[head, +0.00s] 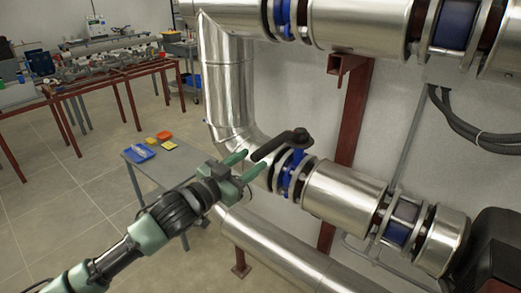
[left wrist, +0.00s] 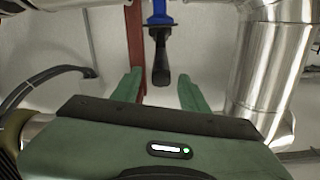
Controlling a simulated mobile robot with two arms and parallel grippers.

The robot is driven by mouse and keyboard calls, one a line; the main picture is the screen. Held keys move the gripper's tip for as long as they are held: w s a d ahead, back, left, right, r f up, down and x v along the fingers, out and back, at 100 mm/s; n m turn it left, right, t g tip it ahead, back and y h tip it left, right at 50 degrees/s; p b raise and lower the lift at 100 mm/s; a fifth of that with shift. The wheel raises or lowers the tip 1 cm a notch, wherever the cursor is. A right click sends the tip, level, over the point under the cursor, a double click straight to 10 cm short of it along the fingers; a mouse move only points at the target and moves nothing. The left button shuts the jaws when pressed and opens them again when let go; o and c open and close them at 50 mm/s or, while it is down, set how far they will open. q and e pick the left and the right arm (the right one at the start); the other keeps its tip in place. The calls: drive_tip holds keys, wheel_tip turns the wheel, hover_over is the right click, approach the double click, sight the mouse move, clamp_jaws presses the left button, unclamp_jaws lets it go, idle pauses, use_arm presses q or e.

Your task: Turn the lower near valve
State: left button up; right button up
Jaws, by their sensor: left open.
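The lower near valve has a black lever handle (head: 278,146) on a blue valve body (head: 292,172), set in the lower steel pipe. The lever points left, towards my left gripper (head: 250,163). In the left wrist view, the black lever (left wrist: 160,68) hangs from the blue valve part (left wrist: 159,18) in the gap ahead of the two fingers (left wrist: 161,88). I cannot tell the exact distance to the lever. My right gripper is not in view.
Shiny insulated pipes run above (head: 360,22) and below (head: 280,252) the valve. A red steel post (head: 348,115) stands behind. A small grey table (head: 180,160) with coloured trays is at left. Red-legged workbenches (head: 110,75) stand farther back; the floor between is clear.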

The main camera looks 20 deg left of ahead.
sight(262, 153)
use_arm(q)
drive_tip(key=p+x, duration=0.1)
drive_tip(key=x, duration=0.4)
drive_tip(key=shift+w, duration=0.3)
drive_tip(key=shift+f, duration=0.1)
clamp_jaws()
idle(1.0)
